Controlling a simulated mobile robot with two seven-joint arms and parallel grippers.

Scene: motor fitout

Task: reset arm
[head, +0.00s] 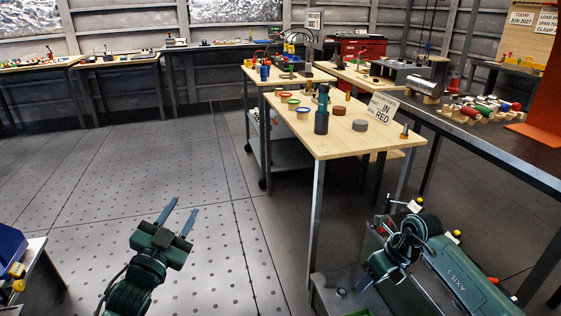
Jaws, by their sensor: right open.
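My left gripper (178,217) is in the lower left of the head view, over the dotted floor. Its two blue-grey fingers point up and away and stand apart, with nothing between them. My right arm (450,275) comes in from the lower right and is folded, with black cables looped at its bend. My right gripper (364,284) is low at the left end of that arm, over a grey surface. It is open, though its fingers are small and partly hidden.
A wooden table (345,140) holds a dark green bottle-like item (322,112), small rings and a sign (383,107). A grey bench (480,128) with coloured cylinders stands at right. A blue bin (10,246) is at far left. The floor (110,165) at centre left is clear.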

